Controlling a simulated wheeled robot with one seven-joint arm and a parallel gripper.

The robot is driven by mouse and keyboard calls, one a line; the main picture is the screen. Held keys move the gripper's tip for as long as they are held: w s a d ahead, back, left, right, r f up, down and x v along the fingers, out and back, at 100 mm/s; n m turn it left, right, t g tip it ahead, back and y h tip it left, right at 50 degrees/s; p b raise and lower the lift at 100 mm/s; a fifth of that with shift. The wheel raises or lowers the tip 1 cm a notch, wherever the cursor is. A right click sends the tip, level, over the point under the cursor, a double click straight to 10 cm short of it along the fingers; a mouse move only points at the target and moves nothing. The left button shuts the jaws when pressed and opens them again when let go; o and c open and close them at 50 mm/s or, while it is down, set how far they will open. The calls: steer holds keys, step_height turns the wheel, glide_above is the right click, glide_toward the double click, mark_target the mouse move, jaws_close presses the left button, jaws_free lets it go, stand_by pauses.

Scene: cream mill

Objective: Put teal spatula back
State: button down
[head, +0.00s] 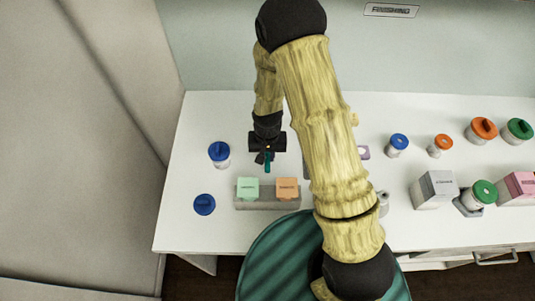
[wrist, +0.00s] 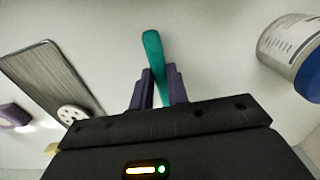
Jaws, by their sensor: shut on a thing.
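The teal spatula (wrist: 154,58) is held between the two purple fingers of my gripper (wrist: 160,84), its teal end pointing away from the jaws. In the head view my gripper (head: 265,156) is above the left part of the white table, behind the grey block with the green and orange boxes. The teal spatula (head: 267,167) shows there as a small upright teal strip below the jaws. The rest of the spatula is hidden by the fingers. I cannot tell which place on the table belongs to it.
A grey block (head: 262,205) bears a green box (head: 247,188) and an orange box (head: 287,187). A blue-lidded jar (head: 219,155) stands left of my gripper; a blue lid (head: 204,204) lies nearer. More jars and boxes stand right. A grey ribbed panel (wrist: 45,75) shows in the wrist view.

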steer(key=c, duration=1.3)
jaws_free()
steer(key=shift+w, duration=0.1)
steer(key=shift+r, duration=0.35)
step_height(320, 180, up, 17)
steer(key=shift+f+b, duration=0.15)
steer(key=shift+b, duration=1.1)
